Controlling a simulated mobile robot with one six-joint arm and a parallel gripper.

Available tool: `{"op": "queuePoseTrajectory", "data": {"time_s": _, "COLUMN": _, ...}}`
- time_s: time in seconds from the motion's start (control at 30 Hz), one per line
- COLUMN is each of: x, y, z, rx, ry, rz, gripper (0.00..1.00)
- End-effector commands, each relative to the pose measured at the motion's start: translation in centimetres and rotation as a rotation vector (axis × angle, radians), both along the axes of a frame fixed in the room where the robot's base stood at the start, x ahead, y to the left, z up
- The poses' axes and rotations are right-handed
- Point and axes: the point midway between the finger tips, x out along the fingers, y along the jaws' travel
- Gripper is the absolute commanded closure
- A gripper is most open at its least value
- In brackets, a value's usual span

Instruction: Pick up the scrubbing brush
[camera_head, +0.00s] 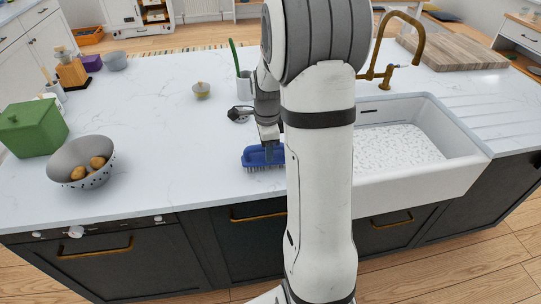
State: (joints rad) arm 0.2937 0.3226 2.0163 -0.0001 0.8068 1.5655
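The scrubbing brush (254,158) is blue with bristles pointing down. It is at the front edge of the white counter, just left of the sink, and its right part is hidden behind my arm. My gripper (268,143) points down from above and meets the top of the brush. The fingertips are small and partly covered by the arm and brush, so I cannot tell whether they are closed on it. I cannot tell whether the brush rests on the counter or is slightly raised.
A white sink (420,176) with a brass faucet (388,74) is on the right. A grey bowl of potatoes (65,158) and a green box (32,128) stand at left. A white cup (245,84) stands behind the gripper. The counter between bowl and brush is clear.

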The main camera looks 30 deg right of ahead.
Motion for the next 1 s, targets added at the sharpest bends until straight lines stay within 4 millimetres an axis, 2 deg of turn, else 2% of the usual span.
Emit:
{"op": "queuePoseTrajectory", "data": {"time_s": 0.07, "x": 0.0, "y": 0.0, "z": 0.0, "rx": 0.000, "ry": 0.000, "rz": 0.000, "gripper": 0.66}}
{"op": "queuePoseTrajectory", "data": {"time_s": 0.47, "x": 0.0, "y": 0.1, "z": 0.0, "rx": 0.000, "ry": 0.000, "rz": 0.001, "gripper": 0.99}}
{"op": "queuePoseTrajectory", "data": {"time_s": 0.77, "x": 0.1, "y": 0.1, "z": 0.3, "rx": -0.001, "ry": -0.002, "rz": 0.002, "gripper": 1.00}}
{"op": "queuePoseTrajectory", "data": {"time_s": 0.87, "x": 0.1, "y": 0.1, "z": 1.4, "rx": -0.001, "ry": -0.004, "rz": 0.002, "gripper": 1.00}}
{"op": "queuePoseTrajectory", "data": {"time_s": 1.0, "x": 0.1, "y": 0.1, "z": 4.2, "rx": -0.002, "ry": -0.007, "rz": 0.002, "gripper": 1.00}}
